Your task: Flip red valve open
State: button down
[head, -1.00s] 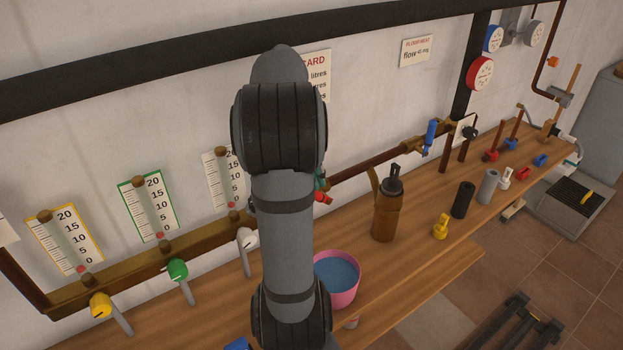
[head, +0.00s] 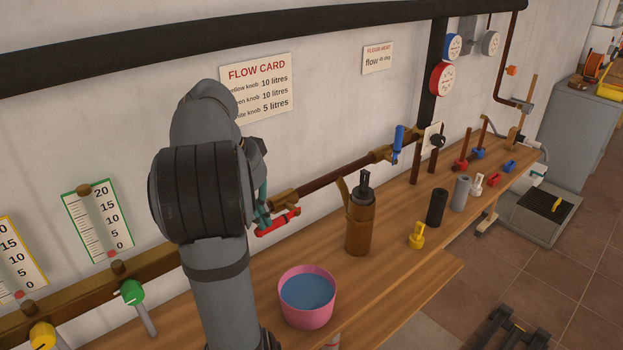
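The red valve handle (head: 277,224) lies near level, tilted slightly up to the right, just below the brass fitting (head: 284,201) at the left end of the brown wall pipe. My arm stands in front of the wall to its left and hides part of the area. The dark end of my gripper (head: 258,160) shows only in part behind the arm. A teal part (head: 263,205) sits between it and the left end of the red handle; I cannot tell whether it belongs to the gripper or the valve. The fingertips and any contact are not clear.
A pink bucket of blue liquid (head: 307,297) and a brown flask (head: 360,220) stand on the wooden bench (head: 385,270). A blue valve handle (head: 398,145) stands upright farther along the pipe. Green (head: 131,292) and yellow (head: 42,335) knobs are at left.

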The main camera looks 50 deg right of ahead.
jog(key=shift+s+a+f, duration=0.1)
jog(key=shift+a+f, duration=0.15)
jog(key=shift+f, duration=0.1)
dwell(0.3)
notch_tip(320, 180, up, 10)
jog(key=shift+d+r, duration=0.2)
jog(key=shift+r, duration=0.05)
dwell(0.3)
jog(key=shift+f, duration=0.15)
dwell(0.4)
send_over(277, 221)
jog(key=a, duration=0.4)
jog(key=f, duration=0.7)
jog(key=shift+w+f, duration=0.2)
jog(key=shift+w, duration=0.15)
jog(key=shift+d+r+p, duration=0.5)
jog(key=shift+r+p, duration=0.2)
jog(key=shift+p, duration=0.55)
jog(key=shift+s+d+p, duration=0.2)
jog(key=shift+d+p, duration=0.35)
jog(key=shift+p, duration=0.6)
jog(key=shift+d+r+p, duration=0.5)
jog(key=shift+d+p, duration=0.1)
jog(key=shift+p, duration=0.2)
jog(key=shift+s+d+r, duration=0.1)
jog(key=shift+s+d, duration=0.05)
jog(key=shift+d, duration=0.3)
